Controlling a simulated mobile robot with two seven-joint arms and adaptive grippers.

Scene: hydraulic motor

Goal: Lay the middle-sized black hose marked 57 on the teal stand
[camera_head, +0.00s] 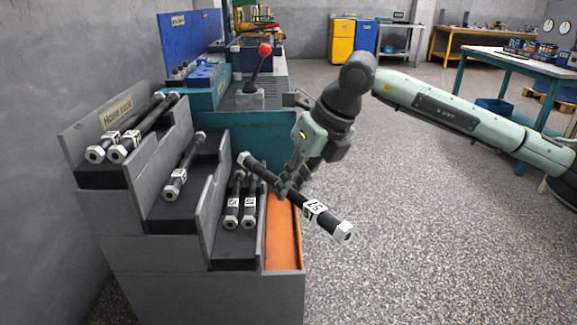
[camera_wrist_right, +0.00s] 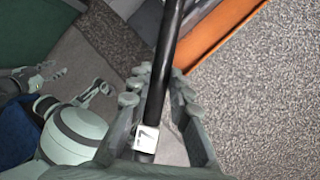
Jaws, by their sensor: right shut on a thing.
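The black hose marked 57 (camera_head: 315,209) has pale hex end fittings and hangs tilted in the air, its labelled end lower right. My right gripper (camera_head: 287,187) is shut around its middle, above the orange strip of the hose rack. In the right wrist view the hose (camera_wrist_right: 164,70) runs between the fingers (camera_wrist_right: 155,95), its white label near the palm. The teal stand (camera_head: 268,138), with a red-knobbed lever on top, stands behind the rack, apart from the hose. My left gripper is outside the head view; a gripper-like part (camera_wrist_right: 60,85) shows in the wrist view, its opening unclear.
The grey stepped hose rack (camera_head: 155,265) holds two hoses (camera_head: 125,135) on top, one (camera_head: 183,170) in the middle and two shorter ones (camera_head: 242,205) low down. Its orange strip (camera_head: 283,235) is bare. A blue board (camera_head: 190,35) stands behind. Open floor lies to the right.

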